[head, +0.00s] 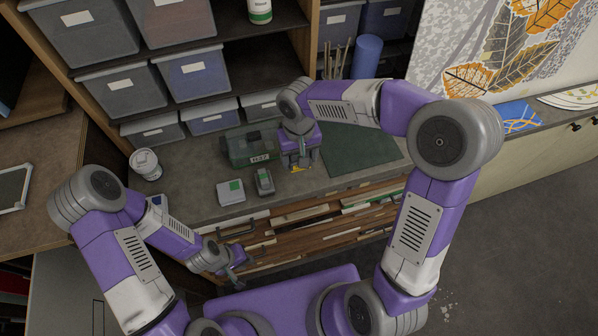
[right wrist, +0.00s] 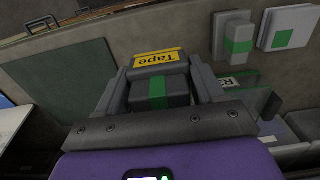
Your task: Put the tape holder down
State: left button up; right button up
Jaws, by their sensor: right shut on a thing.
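The tape holder (right wrist: 158,90) is a grey block with a green stripe and a yellow "Tape" label. In the right wrist view it sits between the two fingers of my right gripper (right wrist: 162,88), which is shut on it. In the head view my right gripper (head: 299,167) points down over the grey counter, with a bit of the yellow label showing at its tips. I cannot tell whether the holder touches the counter.
A green translucent box (head: 240,148), a grey-green block (head: 264,182) and a white-grey block with a green square (head: 231,191) stand left of my right gripper. A dark green mat (head: 360,155) lies to its right. A white can (head: 146,164) stands further left.

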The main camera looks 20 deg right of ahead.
aim_at(299, 177)
notch_tip(299, 177, down, 7)
jog(key=shift+r+b, duration=0.1)
jog(key=shift+b, duration=0.2)
jog(key=o, duration=1.2)
jog(key=shift+c, duration=0.2)
jog(key=r, duration=0.7)
jog(key=shift+s+a+r, duration=0.15)
jog(key=shift+a, duration=0.05)
